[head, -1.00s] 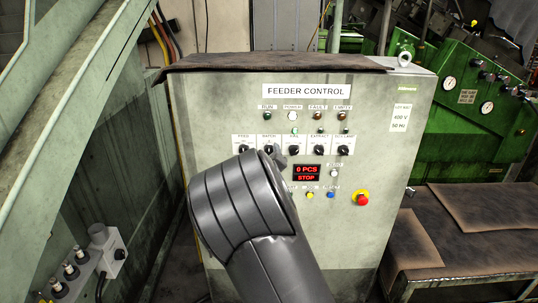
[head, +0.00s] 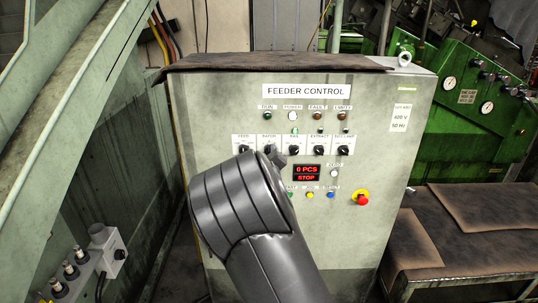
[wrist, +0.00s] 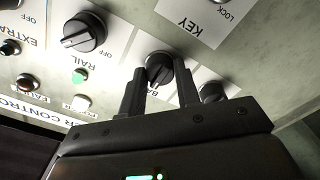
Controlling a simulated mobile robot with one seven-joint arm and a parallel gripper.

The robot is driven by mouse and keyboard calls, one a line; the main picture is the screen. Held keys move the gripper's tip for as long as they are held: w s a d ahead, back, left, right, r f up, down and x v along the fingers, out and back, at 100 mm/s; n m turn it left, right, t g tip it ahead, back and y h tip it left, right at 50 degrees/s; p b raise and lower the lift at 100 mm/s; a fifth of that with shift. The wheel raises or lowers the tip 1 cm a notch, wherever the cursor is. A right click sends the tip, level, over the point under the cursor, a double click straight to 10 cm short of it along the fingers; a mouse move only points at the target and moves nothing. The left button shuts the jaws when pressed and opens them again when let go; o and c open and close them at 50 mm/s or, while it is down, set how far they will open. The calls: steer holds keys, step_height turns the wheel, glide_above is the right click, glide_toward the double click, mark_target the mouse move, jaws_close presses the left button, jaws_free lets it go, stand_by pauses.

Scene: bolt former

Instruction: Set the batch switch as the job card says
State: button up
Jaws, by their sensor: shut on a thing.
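The batch switch is a black rotary knob (wrist: 158,68) on a white label plate in the wrist view. My gripper (wrist: 160,76) has one finger on each side of this knob and is shut on it. In the head view the BATCH plate (head: 268,139) is second from left in the switch row, and my arm covers most of the gripper and part of the knob. The display (head: 306,173) reads 0 PCS and STOP in red. The knob's exact pointer position is hard to read. I cannot make out a job card in either view.
The rail knob (wrist: 84,32) sits beside the batch switch, and another dark knob (wrist: 212,92) is close by on the other side. A red emergency button (head: 361,198) is at the lower right of the grey cabinet (head: 400,170). A green machine (head: 465,100) stands at right.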

steer(key=shift+m, duration=4.4)
steer(key=o, duration=1)
steer(key=shift+s, duration=0.1)
steer(key=s, duration=1)
steer(key=shift+s, duration=0.35)
